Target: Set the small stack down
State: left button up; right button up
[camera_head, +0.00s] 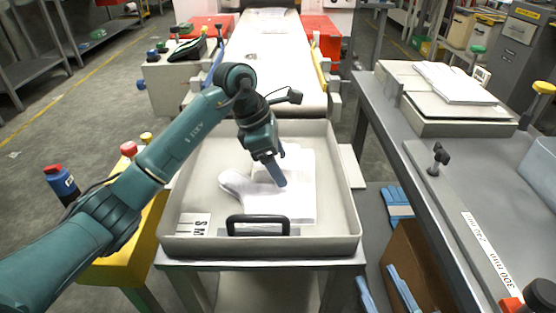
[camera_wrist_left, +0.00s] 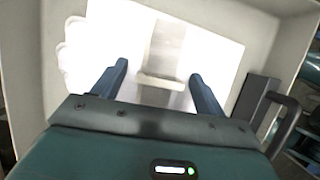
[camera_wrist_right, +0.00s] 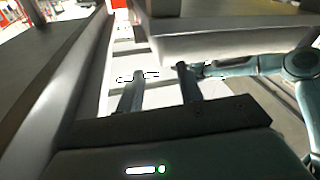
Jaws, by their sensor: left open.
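A white stack of flat sheets or gloves (camera_head: 300,200) lies in the grey tray (camera_head: 345,225); rounded white shapes stick out at its left. My left gripper (camera_head: 275,175) points down over this stack. In the left wrist view its two fingers (camera_wrist_left: 160,85) are spread apart, with the bright white stack (camera_wrist_left: 210,55) beneath and a pale grey strip between them. I cannot tell how far above the stack the fingertips are. My right gripper (camera_wrist_right: 158,80) shows only in its own wrist view, with its fingers apart and nothing visible between them.
The tray has a raised wall, a black handle (camera_head: 258,220) in front and a label (camera_head: 194,225) inside. At right, a grey bench (camera_head: 430,165) bears another white stack (camera_head: 455,82) on a box-like unit. A pale conveyor (camera_head: 268,70) runs behind the tray.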

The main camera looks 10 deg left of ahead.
aim_at(267, 176)
pick_arm(q)
jog(key=p+v, duration=0.1)
jog(key=v, duration=0.6)
jog(key=shift+r+p, duration=0.3)
jog(key=shift+p, duration=0.1)
pick_arm(e)
jog(key=shift+w+d+m+g+h, duration=0.15)
jog(key=shift+d+m+g+h, duration=0.35)
jog(key=shift+h, duration=0.3)
pick_arm(q)
jog(key=shift+s+a, duration=0.1)
pick_arm(e)
jog(key=shift+a+f, duration=0.1)
